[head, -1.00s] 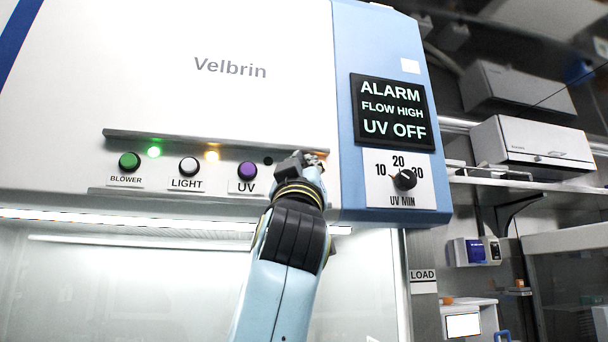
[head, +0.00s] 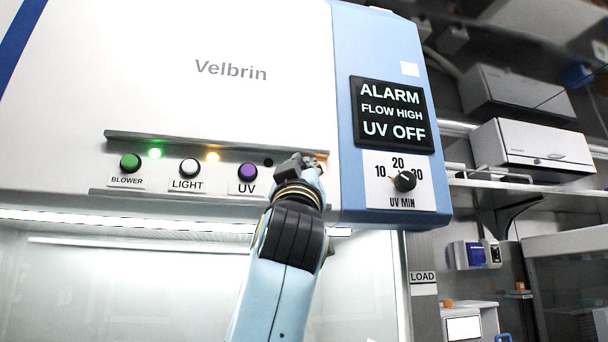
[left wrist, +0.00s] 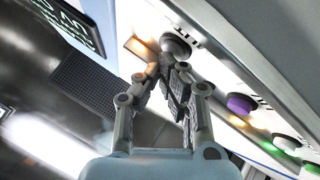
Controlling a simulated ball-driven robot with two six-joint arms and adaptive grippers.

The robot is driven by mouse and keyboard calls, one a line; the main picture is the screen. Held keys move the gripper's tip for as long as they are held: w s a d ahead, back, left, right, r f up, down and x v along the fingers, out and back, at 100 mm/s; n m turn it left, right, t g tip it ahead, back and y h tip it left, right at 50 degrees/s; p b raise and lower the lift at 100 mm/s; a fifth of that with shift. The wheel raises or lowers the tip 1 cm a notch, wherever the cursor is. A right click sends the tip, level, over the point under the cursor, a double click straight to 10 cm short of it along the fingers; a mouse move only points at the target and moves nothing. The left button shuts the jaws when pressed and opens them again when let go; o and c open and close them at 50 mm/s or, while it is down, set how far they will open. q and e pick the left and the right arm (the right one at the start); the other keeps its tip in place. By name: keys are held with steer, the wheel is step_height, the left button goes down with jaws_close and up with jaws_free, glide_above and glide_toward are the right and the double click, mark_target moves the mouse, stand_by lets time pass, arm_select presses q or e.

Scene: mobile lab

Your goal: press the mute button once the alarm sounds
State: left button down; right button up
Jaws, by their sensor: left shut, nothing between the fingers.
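The display (head: 393,113) on the cabinet reads ALARM, FLOW HIGH, UV OFF. My left gripper (head: 304,162) is shut and empty, at the right end of the button row, covering whatever is behind it in the head view. In the left wrist view, the shut fingertips (left wrist: 167,68) are right by a grey round button (left wrist: 176,45), the one beyond the purple button. Its label cannot be read, and I cannot tell whether the fingertips touch it. An orange glow (left wrist: 140,47) shows beside it. My right gripper is not in view.
The row also holds a green BLOWER button (head: 130,162), a white LIGHT button (head: 189,167) and a purple UV button (head: 247,172). Green (head: 155,153) and amber (head: 213,157) lamps are lit. A UV MIN knob (head: 404,181) sits to the right, below the display.

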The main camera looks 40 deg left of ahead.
arm_select(q)
steer(key=shift+s+d, duration=0.6)
steer(key=shift+d, duration=0.05)
